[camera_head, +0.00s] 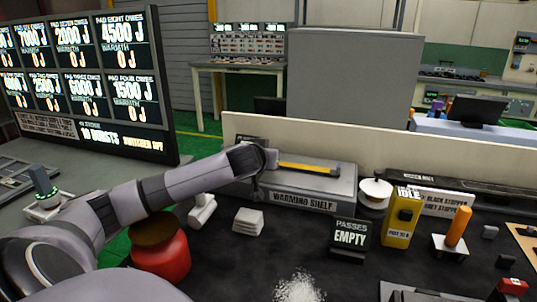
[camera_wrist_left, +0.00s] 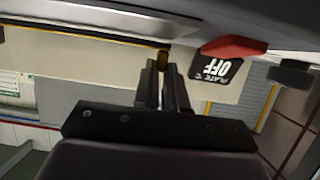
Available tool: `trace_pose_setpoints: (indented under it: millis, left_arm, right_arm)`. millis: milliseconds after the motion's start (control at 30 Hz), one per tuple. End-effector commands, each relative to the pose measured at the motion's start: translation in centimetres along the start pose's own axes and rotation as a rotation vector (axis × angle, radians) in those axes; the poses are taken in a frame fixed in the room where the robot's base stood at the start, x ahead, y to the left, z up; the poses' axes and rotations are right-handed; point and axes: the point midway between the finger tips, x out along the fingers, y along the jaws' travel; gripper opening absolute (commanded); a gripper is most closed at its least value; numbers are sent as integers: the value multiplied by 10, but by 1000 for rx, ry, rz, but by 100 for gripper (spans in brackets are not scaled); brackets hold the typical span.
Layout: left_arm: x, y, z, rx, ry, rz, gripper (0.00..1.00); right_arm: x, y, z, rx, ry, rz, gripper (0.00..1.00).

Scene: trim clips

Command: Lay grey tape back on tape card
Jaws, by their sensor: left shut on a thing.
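My left gripper (camera_head: 272,159) is at the left end of a long yellow bar (camera_head: 310,168) over the warming shelf (camera_head: 300,197). In the left wrist view its fingers (camera_wrist_left: 170,80) are closed together, with a small dark-yellow end (camera_wrist_left: 163,59) of the bar showing at their tips. I cannot tell whether the bar touches the shelf top. I cannot pick out the grey tape or the tape card with certainty in either view. My right gripper is not in view.
A red jar (camera_head: 162,262) stands below my left arm. White pads (camera_head: 248,221), a PASSES sign (camera_head: 350,236), a white spool (camera_head: 375,192), a yellow IDLE device (camera_head: 402,216) and an orange handle (camera_head: 458,226) stand on the dark bench. A low cream wall (camera_head: 330,142) runs behind.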

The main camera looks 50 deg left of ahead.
Motion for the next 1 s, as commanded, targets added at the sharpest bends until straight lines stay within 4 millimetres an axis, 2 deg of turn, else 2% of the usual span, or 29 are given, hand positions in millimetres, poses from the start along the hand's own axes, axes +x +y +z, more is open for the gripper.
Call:
trace_pose_setpoints:
  millis: [400, 433, 500, 833, 1000]
  left_arm:
    - [0, 0, 0, 0, 0, 0, 0]
    - [0, 0, 0, 0, 0, 0, 21]
    - [0, 0, 0, 0, 0, 0, 41]
    - [-1, 0, 0, 0, 0, 0, 41]
    - [-13, 0, 1, 2, 0, 0, 41]
  right_arm:
    - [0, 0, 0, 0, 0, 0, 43]
    - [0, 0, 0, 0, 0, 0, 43]
    - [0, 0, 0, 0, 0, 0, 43]
    - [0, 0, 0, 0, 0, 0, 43]
    - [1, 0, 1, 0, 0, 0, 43]
